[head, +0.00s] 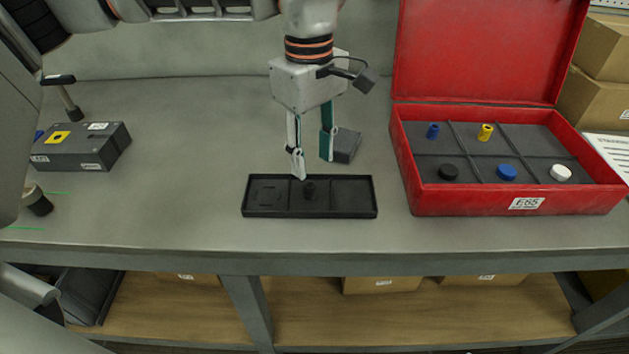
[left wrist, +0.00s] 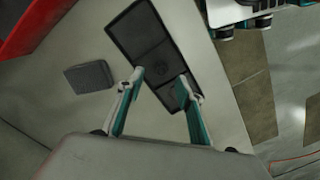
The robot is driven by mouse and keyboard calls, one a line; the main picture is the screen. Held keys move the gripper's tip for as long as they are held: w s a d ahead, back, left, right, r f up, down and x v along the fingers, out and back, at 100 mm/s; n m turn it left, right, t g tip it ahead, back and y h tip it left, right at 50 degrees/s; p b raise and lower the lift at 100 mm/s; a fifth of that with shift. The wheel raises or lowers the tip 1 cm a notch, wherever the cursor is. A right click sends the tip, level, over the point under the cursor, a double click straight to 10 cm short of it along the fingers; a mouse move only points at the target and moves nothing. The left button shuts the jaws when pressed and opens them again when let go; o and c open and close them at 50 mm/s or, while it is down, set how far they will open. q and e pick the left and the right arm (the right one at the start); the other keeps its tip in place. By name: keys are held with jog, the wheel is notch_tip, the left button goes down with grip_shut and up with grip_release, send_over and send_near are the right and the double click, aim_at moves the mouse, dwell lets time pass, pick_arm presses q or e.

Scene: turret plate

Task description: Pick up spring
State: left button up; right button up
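A black tray (head: 350,197) with three compartments lies on the workbench, and it also shows in the left wrist view (left wrist: 135,32). A small dark upright piece (head: 309,190) stands in its middle compartment; it may be the spring, but it is too small and dark to be sure. My left gripper (head: 312,167) is open and points down just above the tray's back edge, above and behind this piece. Its spread fingers (left wrist: 160,80) show nothing between them in the left wrist view except the tray and bench below.
An open red case (head: 500,201) with blue, yellow, black and white small parts stands to the right. A small grey block (head: 346,145) lies behind the tray. A grey box (head: 80,150) with a yellow mark stands at the left. The bench between is clear.

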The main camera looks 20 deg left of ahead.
aim_at(309, 183)
pick_arm(q)
jog(key=shift+w+a+r, duration=0.1)
jog(key=shift+w+a, duration=0.2)
jog(key=shift+a, duration=0.15)
jog(key=shift+f, duration=0.3)
jog(key=shift+s+d+f, duration=0.1)
jog(key=shift+s+f, duration=0.1)
jog(key=shift+f, duration=1.55)
jog(key=shift+s+f, duration=0.15)
jog(key=shift+f, duration=1.55)
jog(key=c, duration=1)
